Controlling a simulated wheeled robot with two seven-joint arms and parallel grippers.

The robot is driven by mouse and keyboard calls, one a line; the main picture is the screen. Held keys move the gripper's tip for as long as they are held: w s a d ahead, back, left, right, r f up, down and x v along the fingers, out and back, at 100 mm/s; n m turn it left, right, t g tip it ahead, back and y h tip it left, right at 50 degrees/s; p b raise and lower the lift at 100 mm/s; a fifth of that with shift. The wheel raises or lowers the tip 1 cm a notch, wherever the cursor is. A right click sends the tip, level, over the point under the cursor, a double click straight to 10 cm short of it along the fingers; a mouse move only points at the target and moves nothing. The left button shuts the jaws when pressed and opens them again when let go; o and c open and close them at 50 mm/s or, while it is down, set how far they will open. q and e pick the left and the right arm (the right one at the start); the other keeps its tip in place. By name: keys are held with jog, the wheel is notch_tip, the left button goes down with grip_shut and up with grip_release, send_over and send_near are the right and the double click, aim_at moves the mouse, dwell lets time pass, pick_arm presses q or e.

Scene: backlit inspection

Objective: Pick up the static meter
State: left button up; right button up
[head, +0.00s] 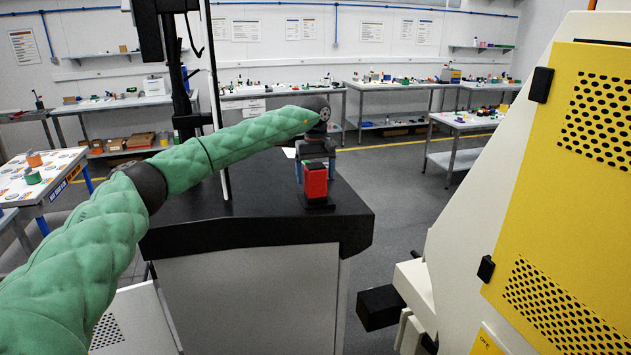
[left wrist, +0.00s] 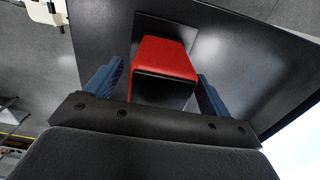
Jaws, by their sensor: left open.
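The static meter appears to be the red and black box-shaped device (head: 315,184) standing on a dark base on the black bench top (head: 260,200). In the left wrist view its red top (left wrist: 165,60) lies between two blue fingers. My left gripper (head: 315,170) comes down over it from above, at the end of the green-sleeved arm. The left gripper also shows in the left wrist view (left wrist: 158,85). Its fingers are open, one on each side of the device, with a visible gap on the left. Contact on the right finger is unclear. My right gripper is not in view.
A black stand with a post (head: 182,80) rises at the bench's back left. A large cream and yellow machine (head: 560,190) fills the right side. Tables with small items (head: 400,84) line the far wall. The bench top right of the device is clear.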

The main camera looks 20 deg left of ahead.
pick_arm(q)
jog(key=shift+f, duration=0.1)
jog(key=c, duration=1.2)
